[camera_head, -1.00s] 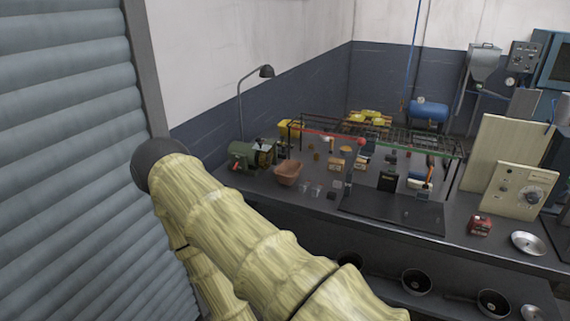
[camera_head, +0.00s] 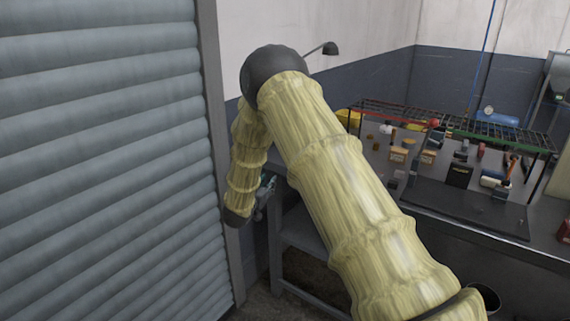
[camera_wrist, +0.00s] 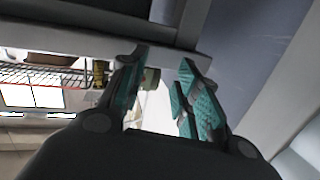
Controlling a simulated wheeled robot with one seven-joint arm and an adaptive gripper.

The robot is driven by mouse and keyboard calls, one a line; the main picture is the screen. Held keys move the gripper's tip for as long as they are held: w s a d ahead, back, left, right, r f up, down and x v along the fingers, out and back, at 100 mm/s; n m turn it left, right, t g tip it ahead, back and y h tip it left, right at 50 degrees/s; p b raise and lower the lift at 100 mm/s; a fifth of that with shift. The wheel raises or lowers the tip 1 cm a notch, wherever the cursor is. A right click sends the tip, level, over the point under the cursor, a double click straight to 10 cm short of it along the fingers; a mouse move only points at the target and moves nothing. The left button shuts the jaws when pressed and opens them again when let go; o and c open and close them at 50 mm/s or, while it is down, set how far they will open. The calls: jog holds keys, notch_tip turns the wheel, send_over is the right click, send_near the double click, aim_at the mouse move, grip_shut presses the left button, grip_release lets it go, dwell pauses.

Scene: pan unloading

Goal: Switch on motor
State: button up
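The green motor-like machine at the left end of the bench is hidden behind my arm in the head view. In the wrist view my gripper (camera_wrist: 161,68) is open, with teal pads apart and nothing held between them. A small grey-green rounded part (camera_wrist: 152,78) shows just beyond the left finger; I cannot tell whether it belongs to the motor. In the head view my gripper (camera_head: 267,187) is partly hidden by my arm, low beside the bench's left end. No switch can be made out.
A ribbed shutter (camera_head: 100,160) and its grey frame (camera_head: 222,150) stand close to my arm on the left. The workbench (camera_head: 440,222) carries a wire rack (camera_head: 500,132) and several small items. A lamp (camera_head: 330,48) rises behind my arm. Bench structure (camera_wrist: 90,40) crosses the wrist view.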

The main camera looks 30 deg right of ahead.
jog(key=w+d+r+m+g+h, duration=0.2)
jog(key=w+d+r+m, duration=0.15)
jog(key=r, duration=0.35)
jog(key=x, duration=0.6)
jog(key=s+x, duration=0.1)
jog(key=x, duration=0.3)
jog(key=shift+d+r, duration=0.2)
jog(key=shift+d, duration=0.1)
jog(key=shift+c, duration=0.4)
grip_shut()
